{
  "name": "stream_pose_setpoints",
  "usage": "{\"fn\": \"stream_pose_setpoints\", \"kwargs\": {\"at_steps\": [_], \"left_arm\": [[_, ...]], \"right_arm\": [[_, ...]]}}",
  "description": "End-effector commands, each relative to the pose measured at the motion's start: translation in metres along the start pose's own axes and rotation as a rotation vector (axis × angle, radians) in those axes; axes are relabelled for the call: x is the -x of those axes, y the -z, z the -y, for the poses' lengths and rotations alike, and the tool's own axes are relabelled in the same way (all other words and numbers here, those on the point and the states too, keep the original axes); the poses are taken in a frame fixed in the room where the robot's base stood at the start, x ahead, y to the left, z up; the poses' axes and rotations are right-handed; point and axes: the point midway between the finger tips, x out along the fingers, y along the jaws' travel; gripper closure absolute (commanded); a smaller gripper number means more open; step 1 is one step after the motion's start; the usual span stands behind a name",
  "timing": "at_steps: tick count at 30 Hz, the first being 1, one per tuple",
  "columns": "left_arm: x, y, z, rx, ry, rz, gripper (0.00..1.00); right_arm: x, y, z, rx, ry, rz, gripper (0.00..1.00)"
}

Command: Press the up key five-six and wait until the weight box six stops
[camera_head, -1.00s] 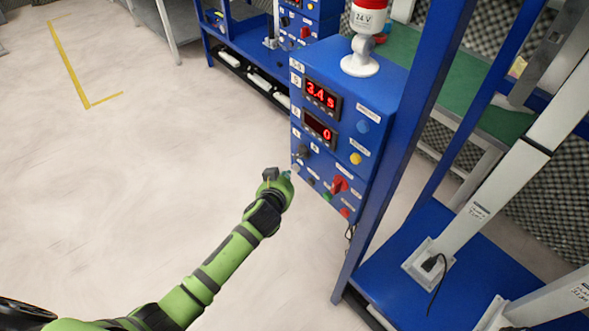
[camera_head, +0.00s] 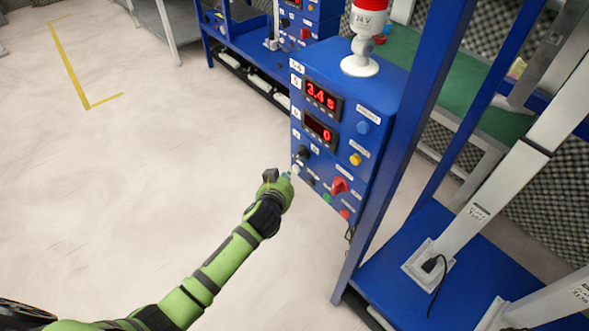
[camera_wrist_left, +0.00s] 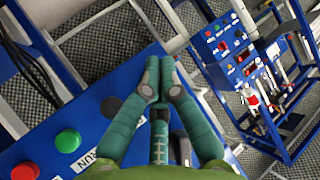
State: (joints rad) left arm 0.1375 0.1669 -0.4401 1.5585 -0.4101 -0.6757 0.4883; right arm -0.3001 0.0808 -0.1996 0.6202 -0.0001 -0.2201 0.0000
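The blue control box (camera_head: 348,98) carries a 5-6 label (camera_head: 297,66). Its upper display (camera_head: 322,96) reads 3.4 s and its lower display (camera_head: 318,128) reads 0. A dark knob (camera_head: 303,152) and small keys sit at its lower left; I cannot read which is the up key. My left gripper (camera_head: 287,176) is at the box's lower left edge, by these keys. In the left wrist view its fingers (camera_wrist_left: 156,82) are closed together, with nothing seen between them. Contact with a key cannot be told. Weight box six is not identifiable. My right gripper is out of view.
The box also has a red switch (camera_head: 339,185), a yellow button (camera_head: 356,159) and a blue button (camera_head: 363,127). A red-topped lamp (camera_head: 363,38) stands on it. A blue frame post (camera_head: 395,150) rises beside it. Open floor (camera_head: 130,170) lies left.

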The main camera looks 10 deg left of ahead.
Motion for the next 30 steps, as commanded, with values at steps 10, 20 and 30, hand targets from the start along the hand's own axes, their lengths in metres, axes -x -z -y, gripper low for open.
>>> {"fn": "stream_pose_setpoints", "kwargs": {"at_steps": [10, 20, 30], "left_arm": [[-0.0016, 0.0008, -0.0010, 0.001, 0.000, 0.000, 1.00], [-0.0060, 0.0045, -0.0044, -0.001, 0.000, 0.000, 1.00], [-0.0068, 0.0049, -0.0048, 0.000, 0.000, 0.000, 1.00]], "right_arm": [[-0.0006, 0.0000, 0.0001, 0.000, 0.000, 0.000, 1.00], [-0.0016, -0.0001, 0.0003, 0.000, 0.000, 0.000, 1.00], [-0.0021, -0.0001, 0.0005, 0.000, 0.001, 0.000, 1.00]]}}
